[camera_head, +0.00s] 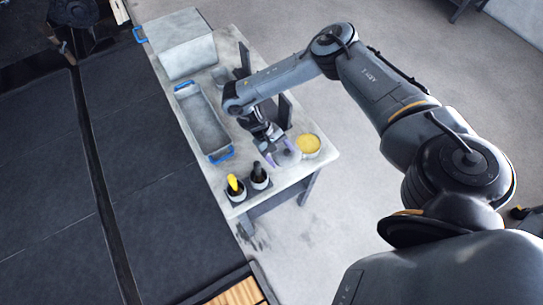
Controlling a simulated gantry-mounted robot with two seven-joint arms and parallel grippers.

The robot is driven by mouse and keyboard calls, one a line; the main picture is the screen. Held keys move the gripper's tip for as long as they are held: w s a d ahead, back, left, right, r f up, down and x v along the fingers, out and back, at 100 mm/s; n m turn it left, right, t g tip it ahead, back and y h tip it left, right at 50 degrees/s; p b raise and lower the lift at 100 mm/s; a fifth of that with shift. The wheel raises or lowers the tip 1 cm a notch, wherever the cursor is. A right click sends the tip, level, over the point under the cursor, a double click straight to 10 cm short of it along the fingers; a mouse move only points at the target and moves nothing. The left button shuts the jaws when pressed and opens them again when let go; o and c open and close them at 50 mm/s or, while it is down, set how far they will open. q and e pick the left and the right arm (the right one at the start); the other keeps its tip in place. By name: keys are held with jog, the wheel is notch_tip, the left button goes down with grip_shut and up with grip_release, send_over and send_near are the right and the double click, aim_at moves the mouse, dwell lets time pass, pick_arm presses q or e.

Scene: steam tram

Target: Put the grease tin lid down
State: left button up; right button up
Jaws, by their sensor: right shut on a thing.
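The grease tin (308,144), open with yellow grease showing, stands near the right edge of the light worktable (318,163). My right gripper (272,157) is shut on the grey, round grease tin lid (288,158). The lid is beside the tin, on its left and toward the table's near edge. I cannot tell whether the lid touches the tabletop. My left gripper is not in view.
A long grey tray (201,121) with blue handles and a grey box (184,48) lie farther along the table. Dark upright plates stand behind my gripper.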

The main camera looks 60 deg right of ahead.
jog(key=w, duration=0.1)
jog(key=w+f, duration=0.1)
jog(key=w+f+b, duration=0.1)
jog(key=shift+w+d+f, duration=0.1)
jog(key=shift+w+d, duration=0.25)
notch_tip(320, 180, down, 4)
jog(key=shift+r+b, duration=0.25)
jog(key=shift+b, duration=0.65)
jog(key=shift+f, duration=0.3)
jog(key=shift+f, duration=0.4)
jog(key=shift+d+f, duration=0.1)
jog(key=shift+f, duration=0.15)
jog(key=o, duration=0.8)
jog(key=shift+c, duration=0.2)
jog(key=shift+d, duration=0.1)
